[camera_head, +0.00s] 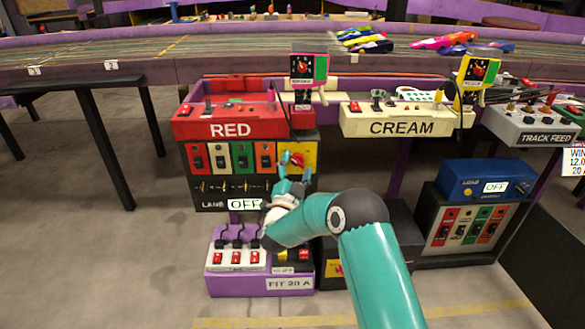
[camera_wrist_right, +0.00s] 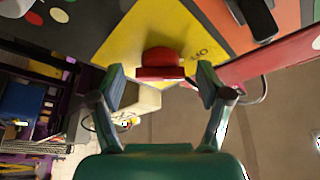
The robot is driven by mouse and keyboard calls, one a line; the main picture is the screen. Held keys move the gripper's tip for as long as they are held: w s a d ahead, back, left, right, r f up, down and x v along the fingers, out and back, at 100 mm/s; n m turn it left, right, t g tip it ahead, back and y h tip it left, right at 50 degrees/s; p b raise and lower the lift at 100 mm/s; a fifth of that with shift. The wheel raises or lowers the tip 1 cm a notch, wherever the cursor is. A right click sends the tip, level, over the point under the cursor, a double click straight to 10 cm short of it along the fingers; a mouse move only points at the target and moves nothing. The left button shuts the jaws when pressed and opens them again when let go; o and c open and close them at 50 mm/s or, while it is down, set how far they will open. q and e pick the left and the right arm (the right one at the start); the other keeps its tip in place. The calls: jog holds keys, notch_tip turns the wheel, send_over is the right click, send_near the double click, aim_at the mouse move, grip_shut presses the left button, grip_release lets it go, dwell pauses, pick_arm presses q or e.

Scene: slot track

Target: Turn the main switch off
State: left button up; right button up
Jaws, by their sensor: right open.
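The main switch, a red knob (camera_head: 297,158), sits on a yellow plate (camera_head: 310,152) at the right end of the panel under the RED console. In the right wrist view, the red knob (camera_wrist_right: 160,62) stands out from the yellow plate (camera_wrist_right: 118,48), with small dark lettering beside it that seems to read ON. My right gripper (camera_head: 291,176) is open just in front of the plate. In the wrist view, the fingertips of my right gripper (camera_wrist_right: 161,85) are on either side of the knob, apart from it. My left gripper does not show.
The RED console (camera_head: 230,128) overhangs the panel, with several rocker switches (camera_head: 220,157) left of the knob. A purple switch box (camera_head: 225,284) stands below on the floor. The CREAM console (camera_head: 400,121) and a blue box (camera_head: 485,180) are to the right.

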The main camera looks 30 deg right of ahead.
jog(key=v, duration=1.2)
